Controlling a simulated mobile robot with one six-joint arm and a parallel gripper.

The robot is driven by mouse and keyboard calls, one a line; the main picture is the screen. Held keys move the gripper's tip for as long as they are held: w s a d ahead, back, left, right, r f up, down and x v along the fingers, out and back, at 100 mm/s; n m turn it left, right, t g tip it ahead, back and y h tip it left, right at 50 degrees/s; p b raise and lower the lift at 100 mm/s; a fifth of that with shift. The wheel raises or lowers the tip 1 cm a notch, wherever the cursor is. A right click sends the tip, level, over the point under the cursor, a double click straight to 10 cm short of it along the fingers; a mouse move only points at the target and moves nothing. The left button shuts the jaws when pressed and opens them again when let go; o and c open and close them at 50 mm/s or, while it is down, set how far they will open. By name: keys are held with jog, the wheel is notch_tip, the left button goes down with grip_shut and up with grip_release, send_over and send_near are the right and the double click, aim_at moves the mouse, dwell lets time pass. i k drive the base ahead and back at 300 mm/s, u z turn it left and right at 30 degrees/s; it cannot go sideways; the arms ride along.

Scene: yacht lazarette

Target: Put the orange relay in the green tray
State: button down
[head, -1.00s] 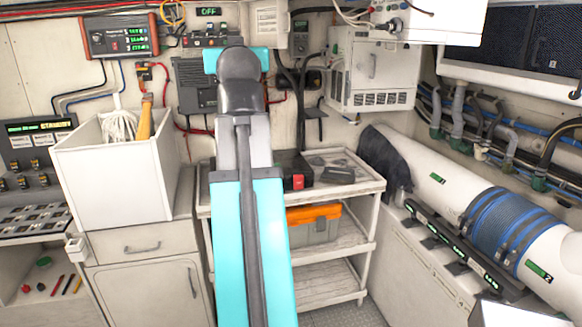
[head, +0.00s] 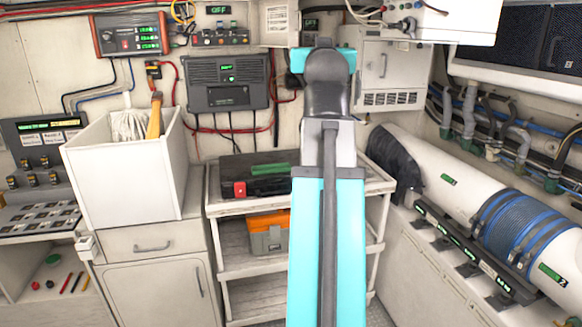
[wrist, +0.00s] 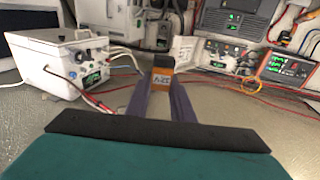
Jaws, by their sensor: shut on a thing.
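The orange relay (wrist: 162,79), with a dark top end and a printed label, sits between the two fingertips of my gripper (wrist: 161,88) in the wrist view. My gripper is shut on it and holds it in the air. In the head view my raised arm hides the gripper and relay.
The cart (head: 228,207) carries a dark box with a red end (head: 239,189); an orange-and-grey toolbox (head: 268,236) is below. A white bin (head: 118,180) stands left. A large white cylinder with blue hose (head: 520,232) lies right. Panels and cables line the wall.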

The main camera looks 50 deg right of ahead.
aim_at(259, 172)
jog(key=z, duration=0.05)
jog(key=k, duration=0.65)
jog(key=u, duration=0.25)
jog(key=i, duration=1.65)
jog(key=z, duration=0.2)
